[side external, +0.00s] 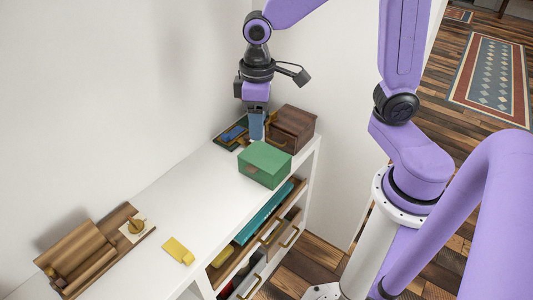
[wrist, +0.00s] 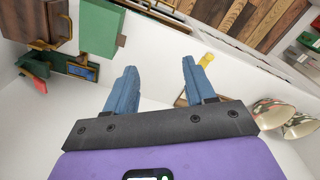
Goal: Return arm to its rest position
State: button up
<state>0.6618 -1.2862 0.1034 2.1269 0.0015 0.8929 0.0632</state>
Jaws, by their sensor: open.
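My gripper (side external: 257,125) hangs pointing down above the far end of the white cabinet top (side external: 175,218), just behind the green box (side external: 265,164). In the wrist view its two blue fingers (wrist: 159,70) stand apart with nothing between them. The purple arm rises from the gripper and leaves the top of the side view. The exact gap between the fingertips and the cabinet top is hard to tell.
A brown wooden box (side external: 292,129) and a dark tray (side external: 232,134) with a blue item sit close to my gripper. A yellow block (side external: 178,250) and wooden pieces (side external: 90,252) lie nearer. Open drawers (side external: 262,222) project from the cabinet's front. A wall stands behind.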

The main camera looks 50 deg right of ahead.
jog(key=s+d+n, duration=0.3)
jog(key=s+n, duration=0.3)
jog(key=s, duration=1.1)
jog(key=shift+s+d+r, duration=0.2)
jog(key=shift+s+r, duration=0.15)
dwell(0.4)
